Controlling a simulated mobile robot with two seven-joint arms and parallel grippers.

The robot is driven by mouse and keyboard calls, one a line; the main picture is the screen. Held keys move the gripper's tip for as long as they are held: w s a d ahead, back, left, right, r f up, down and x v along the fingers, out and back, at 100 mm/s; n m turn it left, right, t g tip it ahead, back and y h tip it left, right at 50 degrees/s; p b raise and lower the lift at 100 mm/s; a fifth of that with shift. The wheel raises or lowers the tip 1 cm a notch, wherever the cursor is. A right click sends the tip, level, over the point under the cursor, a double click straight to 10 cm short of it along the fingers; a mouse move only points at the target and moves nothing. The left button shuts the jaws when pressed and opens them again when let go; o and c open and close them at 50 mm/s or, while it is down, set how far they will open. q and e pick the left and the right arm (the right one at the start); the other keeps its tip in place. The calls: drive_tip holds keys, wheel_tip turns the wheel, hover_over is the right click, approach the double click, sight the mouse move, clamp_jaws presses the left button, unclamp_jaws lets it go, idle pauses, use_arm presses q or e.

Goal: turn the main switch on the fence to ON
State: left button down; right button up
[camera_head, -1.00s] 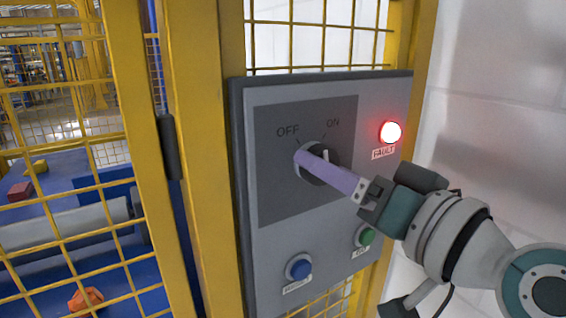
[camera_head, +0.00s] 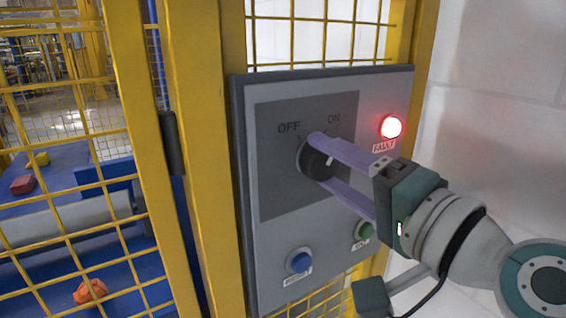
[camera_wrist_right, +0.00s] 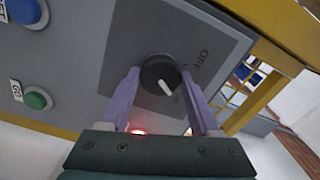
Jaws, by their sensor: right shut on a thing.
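The main switch is a round black knob (camera_head: 314,163) with a white pointer mark, on a dark grey plate (camera_head: 280,200) marked OFF at upper left and ON at upper right. The pointer leans up and right, toward the ON side. My right gripper (camera_head: 319,160) has its two purple fingers on either side of the knob and is shut on it. My left gripper is not in view.
The grey box (camera_head: 262,278) hangs on the yellow fence (camera_head: 205,150). It carries a lit red FAULT lamp (camera_head: 391,127), a green button (camera_head: 364,231) and a blue button (camera_head: 299,261). A white wall (camera_head: 500,120) stands at right. Rollers (camera_head: 75,215) lie behind the mesh.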

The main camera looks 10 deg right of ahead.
drive_tip(key=shift+m, duration=0.3)
drive_tip(key=o, duration=1.4)
drive_tip(key=shift+s, duration=0.1)
drive_tip(key=b+v, duration=0.1)
drive_tip(key=v, duration=0.8)
drive_tip(key=shift+s+d+r, duration=0.1)
drive_tip(key=shift+s+d, duration=0.05)
drive_tip(key=shift+s, duration=0.2)
